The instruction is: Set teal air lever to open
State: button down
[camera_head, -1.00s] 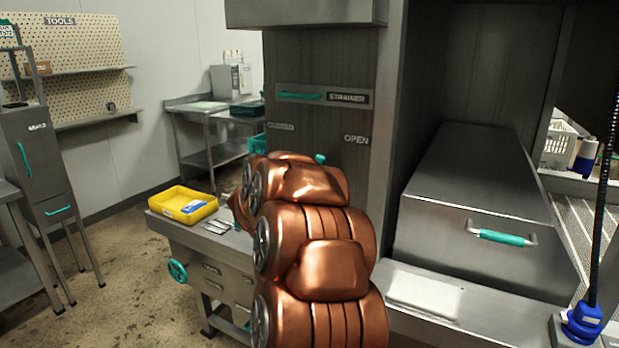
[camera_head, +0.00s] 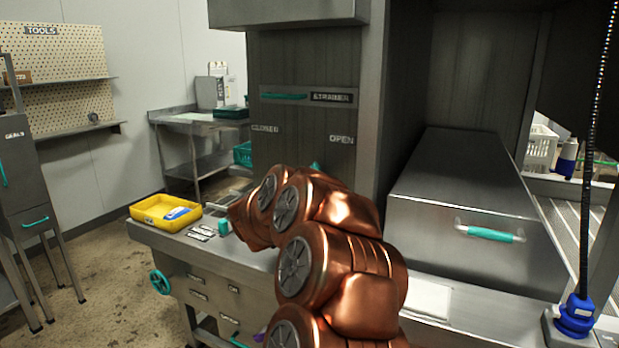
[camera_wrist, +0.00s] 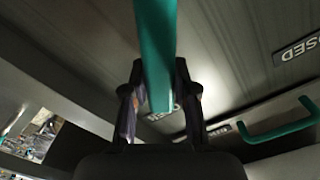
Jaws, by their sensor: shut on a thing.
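The teal air lever (camera_wrist: 156,50) runs down the middle of the wrist view, between the two dark fingers of my gripper (camera_wrist: 160,97), which is shut on it. In the head view only a small teal tip (camera_head: 316,167) shows above my copper arm, below and left of the OPEN label (camera_head: 342,139). The CLOSED label (camera_head: 265,128) is further left on the dark panel. In the wrist view part of the CLOSED label (camera_wrist: 298,47) shows at right. My gripper is hidden behind my arm in the head view.
A teal strainer handle (camera_head: 284,96) is above the labels. A large steel box (camera_head: 470,215) with a teal-gripped handle (camera_head: 490,233) stands right of my arm. A yellow tray (camera_head: 165,212) sits on the bench at left. A blue-based hose (camera_head: 578,315) stands at far right.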

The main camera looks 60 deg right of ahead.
jog(key=c, duration=0.9)
grip_release()
jog(key=a, duration=1.2)
jog(key=shift+s, duration=0.25)
